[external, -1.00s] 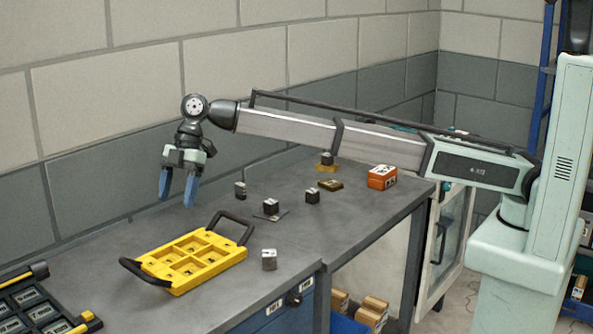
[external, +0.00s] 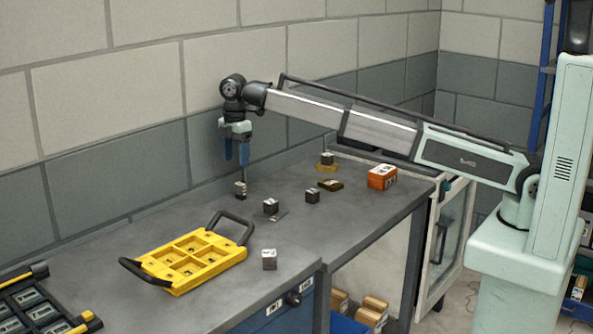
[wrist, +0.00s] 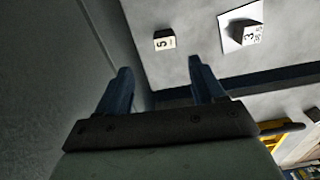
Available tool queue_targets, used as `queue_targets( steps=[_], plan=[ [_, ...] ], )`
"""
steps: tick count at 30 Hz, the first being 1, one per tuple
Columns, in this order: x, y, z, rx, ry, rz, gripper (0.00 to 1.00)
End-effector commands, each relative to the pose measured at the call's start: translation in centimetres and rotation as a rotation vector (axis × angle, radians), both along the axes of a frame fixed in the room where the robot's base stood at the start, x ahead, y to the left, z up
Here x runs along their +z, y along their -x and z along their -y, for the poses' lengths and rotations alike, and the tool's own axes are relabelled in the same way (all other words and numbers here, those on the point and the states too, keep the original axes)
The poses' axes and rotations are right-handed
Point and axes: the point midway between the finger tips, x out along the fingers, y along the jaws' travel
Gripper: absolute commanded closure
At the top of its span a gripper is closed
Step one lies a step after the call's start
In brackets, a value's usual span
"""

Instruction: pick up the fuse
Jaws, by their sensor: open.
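No thing is clearly recognisable as a fuse; several small dark blocks with pale labelled tops stand on the grey bench. My gripper (external: 236,160) is open and empty, pointing down above the block near the wall (external: 240,190). The wrist view shows my two blue fingers (wrist: 160,72) apart, with a block marked 5 (wrist: 164,40) beyond the tips. A block marked 3 (wrist: 246,33) stands on a thin plate to its right; it appears to be the block (external: 270,206) right of my gripper in the external view.
More blocks stand at the right (external: 312,196), at the front (external: 269,260) and on a yellow base (external: 327,158). A yellow compartment tray (external: 208,262) with black handles lies at front left. An orange box (external: 382,177) and a brass piece (external: 330,184) lie farther back. The wall is close behind.

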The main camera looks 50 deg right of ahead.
Motion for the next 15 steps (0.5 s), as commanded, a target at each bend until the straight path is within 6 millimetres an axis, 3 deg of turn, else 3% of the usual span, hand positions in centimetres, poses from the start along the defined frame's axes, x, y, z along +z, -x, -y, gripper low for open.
queue_targets(
  steps=[7, 15],
  plan=[
    [-4.3, 0.2, 0.0, 0.001, 0.0, -0.002, 0.32],
    [-6.0, 0.2, 0.0, 0.001, -0.001, -0.001, 0.32]
  ],
)
